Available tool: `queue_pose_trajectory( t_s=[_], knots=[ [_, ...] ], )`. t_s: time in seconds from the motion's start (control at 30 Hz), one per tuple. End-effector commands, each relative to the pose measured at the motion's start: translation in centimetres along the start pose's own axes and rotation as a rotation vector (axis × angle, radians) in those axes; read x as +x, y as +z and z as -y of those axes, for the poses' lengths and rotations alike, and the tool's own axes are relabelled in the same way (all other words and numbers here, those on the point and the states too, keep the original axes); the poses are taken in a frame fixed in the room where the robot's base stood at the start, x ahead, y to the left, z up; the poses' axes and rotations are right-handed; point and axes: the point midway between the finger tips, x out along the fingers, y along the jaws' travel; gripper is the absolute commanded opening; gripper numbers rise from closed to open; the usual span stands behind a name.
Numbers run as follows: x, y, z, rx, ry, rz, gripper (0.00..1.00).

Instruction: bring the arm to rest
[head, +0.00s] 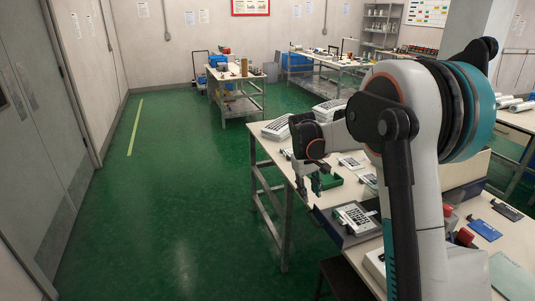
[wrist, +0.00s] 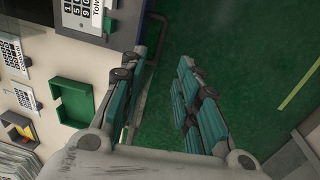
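My gripper (head: 312,187) hangs at the near left edge of the workbench, fingers pointing down, beside a green tray. In the wrist view my gripper (wrist: 160,62) has its two teal-padded fingers spread apart. Only floor and part of the bench frame show between them, and it holds nothing. My arm (head: 400,120) is bent, reaching from the right side of the head view out over the bench.
The workbench (head: 262,130) carries a keypad (head: 355,217) on a dark stand, a green tray (wrist: 58,101), other keypads (wrist: 12,57) and red-capped items. Green floor (head: 165,190) left of the bench is open. More benches (head: 235,75) stand behind.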

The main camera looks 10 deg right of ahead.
Motion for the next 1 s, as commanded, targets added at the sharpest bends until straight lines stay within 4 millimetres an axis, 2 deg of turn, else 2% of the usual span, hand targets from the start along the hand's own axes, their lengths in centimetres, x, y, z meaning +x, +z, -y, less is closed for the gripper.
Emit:
queue_pose_trajectory(
  t_s=[0.17,0.37,0.7,1.0],
  knots=[
    [-1.5,0.9,0.4,0.005,-0.001,-0.021,0.30],
    [-5.8,3.9,1.6,0.023,-0.006,-0.088,0.30],
    [-11.7,10.4,4.2,0.061,-0.022,-0.215,0.30],
    [-14.6,16.8,6.8,0.099,-0.042,-0.327,0.30]
  ],
)
